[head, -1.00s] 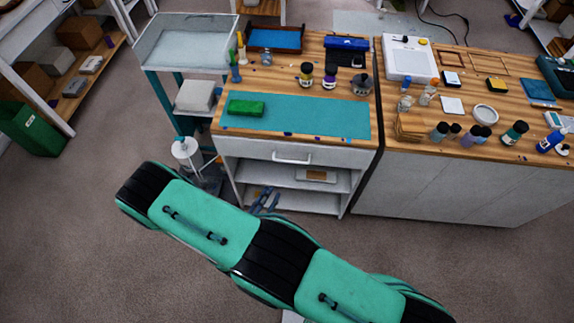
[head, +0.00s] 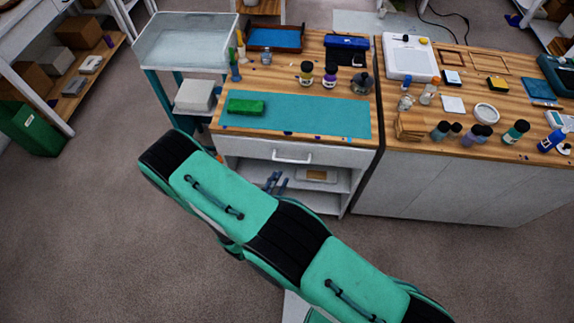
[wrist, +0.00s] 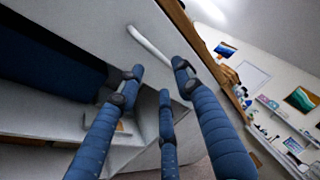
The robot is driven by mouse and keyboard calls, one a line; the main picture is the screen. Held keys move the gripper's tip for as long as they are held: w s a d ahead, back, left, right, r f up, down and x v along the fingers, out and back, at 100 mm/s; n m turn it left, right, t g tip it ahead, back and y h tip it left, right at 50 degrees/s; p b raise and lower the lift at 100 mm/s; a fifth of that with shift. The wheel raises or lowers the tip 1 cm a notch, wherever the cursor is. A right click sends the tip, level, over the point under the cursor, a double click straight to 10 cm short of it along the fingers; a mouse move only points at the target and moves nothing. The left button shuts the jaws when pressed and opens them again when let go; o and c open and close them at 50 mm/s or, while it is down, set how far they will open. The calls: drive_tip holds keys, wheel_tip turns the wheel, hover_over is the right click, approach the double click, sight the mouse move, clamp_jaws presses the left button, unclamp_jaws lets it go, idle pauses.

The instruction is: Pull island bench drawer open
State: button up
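The island bench drawer (head: 345,157) has a pale front below the wooden top and looks shut. Its white bar handle (head: 291,158) is at the middle of the front. In the wrist view the handle (wrist: 148,42) runs slantwise ahead of the fingers, its lower end close to the right fingertip. My gripper (head: 275,183) is just below and left of the handle in the head view, partly hidden by my arm. In the wrist view my gripper (wrist: 158,74) has its blue fingers spread with nothing held between them. Contact with the handle cannot be told.
Open shelves (head: 325,202) lie below the drawer. A teal mat (head: 300,117) with a green block (head: 246,107) is on the bench top. A teal-framed cart (head: 185,45) stands at the left. Another bench with bottles (head: 515,133) adjoins at the right. The floor in front is clear.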

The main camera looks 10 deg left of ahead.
drive_tip(key=x, duration=0.7)
drive_tip(key=shift+b, duration=0.4)
drive_tip(key=shift+w, duration=0.15)
clamp_jaws()
